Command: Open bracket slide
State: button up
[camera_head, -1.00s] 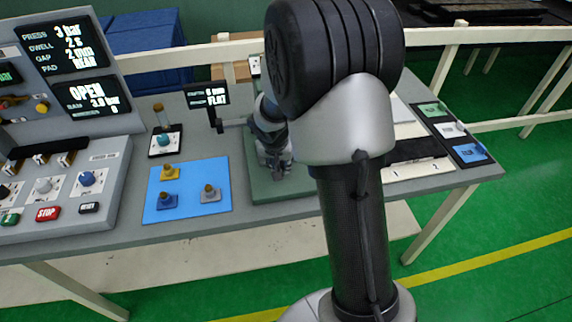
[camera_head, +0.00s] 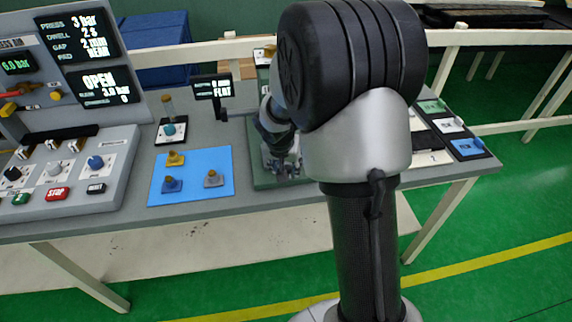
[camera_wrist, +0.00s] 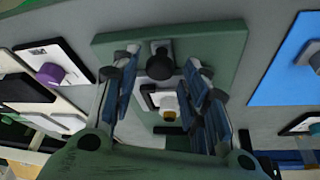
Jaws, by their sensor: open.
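My gripper (camera_head: 283,168) is over the green base plate (camera_head: 262,183) on the bench in the head view, partly hidden by my arm. In the wrist view my gripper (camera_wrist: 163,85) is open, with its blue-padded fingers left and right of a dark round knob (camera_wrist: 160,66) on the green plate (camera_wrist: 225,45). Below the knob is a small white block (camera_wrist: 168,101) with a dark bracket-like edge and a yellowish piece. The knob and block lie between the fingers. I cannot tell whether any finger touches them, or which part is the bracket slide.
A blue mat (camera_head: 222,160) with several small knobbed pieces lies left of the plate. A control panel (camera_head: 100,165) stands at far left. A small display (camera_head: 211,87) stands behind the plate. Coloured tiles lie in a black tray (camera_head: 478,155) at right.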

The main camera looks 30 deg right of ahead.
jog(key=v, duration=1.2)
dwell(0.4)
jog(key=s+a+r+n+y, duration=0.1)
jog(key=s+a+r+n, duration=0.1)
jog(key=s, duration=0.6)
jog(key=s+a+r+n+y, duration=0.1)
jog(key=s+a+r+n, duration=0.1)
jog(key=s, duration=0.6)
jog(key=s+a+r+n+t, duration=0.1)
jog(key=s+a+r+n, duration=0.1)
jog(key=s+a, duration=0.4)
jog(key=s+n, duration=0.1)
jog(key=s, duration=0.2)
jog(key=shift+r+n+y, duration=0.3)
jog(key=shift+r+y, duration=0.05)
jog(key=shift+y, duration=0.05)
